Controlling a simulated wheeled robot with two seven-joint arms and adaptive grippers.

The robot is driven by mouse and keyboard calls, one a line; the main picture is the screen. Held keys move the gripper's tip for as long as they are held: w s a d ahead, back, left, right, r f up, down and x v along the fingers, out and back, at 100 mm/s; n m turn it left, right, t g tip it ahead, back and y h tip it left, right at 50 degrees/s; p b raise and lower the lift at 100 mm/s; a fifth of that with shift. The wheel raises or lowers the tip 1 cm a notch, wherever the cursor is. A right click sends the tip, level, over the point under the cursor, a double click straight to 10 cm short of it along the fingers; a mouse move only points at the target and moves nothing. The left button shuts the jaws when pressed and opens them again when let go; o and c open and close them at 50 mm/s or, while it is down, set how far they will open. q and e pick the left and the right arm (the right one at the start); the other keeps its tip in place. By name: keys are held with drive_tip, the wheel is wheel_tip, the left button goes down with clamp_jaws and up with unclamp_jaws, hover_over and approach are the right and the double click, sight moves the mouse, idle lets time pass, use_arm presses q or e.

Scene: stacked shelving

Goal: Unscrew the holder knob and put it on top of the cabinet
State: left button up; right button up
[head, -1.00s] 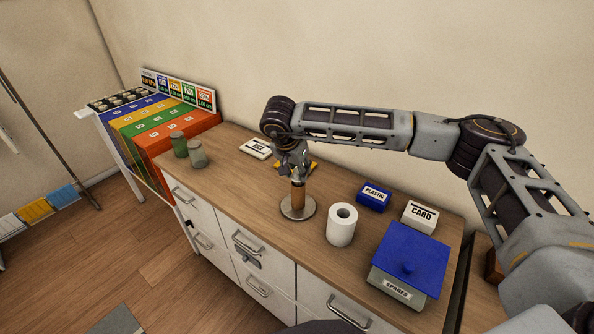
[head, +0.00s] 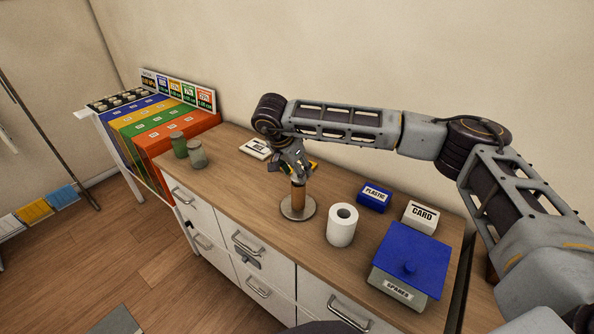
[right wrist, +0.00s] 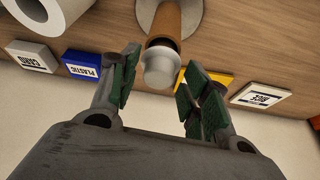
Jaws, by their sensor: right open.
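The holder (head: 298,207) stands upright on the wooden cabinet top (head: 240,178), with a round metal base and a brown tube around its post. Its pale grey rounded knob (right wrist: 159,68) sits at the tube's end in the right wrist view. My right gripper (head: 296,176) is at the top of the holder, tilted. In the right wrist view its green-padded fingers (right wrist: 160,84) are open, one on each side of the knob, with gaps visible. In the head view the gripper hides the knob. My left gripper is not in view.
A white paper roll (head: 341,226) stands right of the holder. Blue PLASTIC (head: 374,198) and white CARD (head: 420,217) boxes and a blue-lidded SPARES box (head: 408,262) lie farther right. A yellow item (right wrist: 214,77) lies behind. Two jars (head: 197,155) stand left; clear wood lies between.

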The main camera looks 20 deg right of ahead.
drive_tip(key=shift+w+m+g, duration=0.1)
drive_tip(key=shift+m+g, duration=0.5)
drive_tip(key=shift+m, duration=0.9)
drive_tip(key=shift+m, duration=0.3)
drive_tip(key=shift+m+h, duration=0.3)
drive_tip(key=shift+w+m+g+p, duration=0.15)
drive_tip(key=shift+m+g, duration=0.4)
drive_tip(key=shift+m, duration=0.55)
drive_tip(key=shift+m+g+p, duration=0.25)
drive_tip(key=shift+m+g, duration=0.3)
drive_tip(key=shift+m, duration=0.55)
drive_tip(key=shift+m, duration=0.3)
drive_tip(key=shift+w+d+m+g+y+p, duration=0.1)
drive_tip(key=shift+m+g+y+p, duration=0.25)
drive_tip(key=shift+m, duration=0.95)
drive_tip(key=shift+w+m+g+y+p, duration=0.15)
drive_tip(key=shift+m+g+p, duration=0.4)
drive_tip(key=shift+m, duration=0.75)
drive_tip(key=shift+s, duration=0.1)
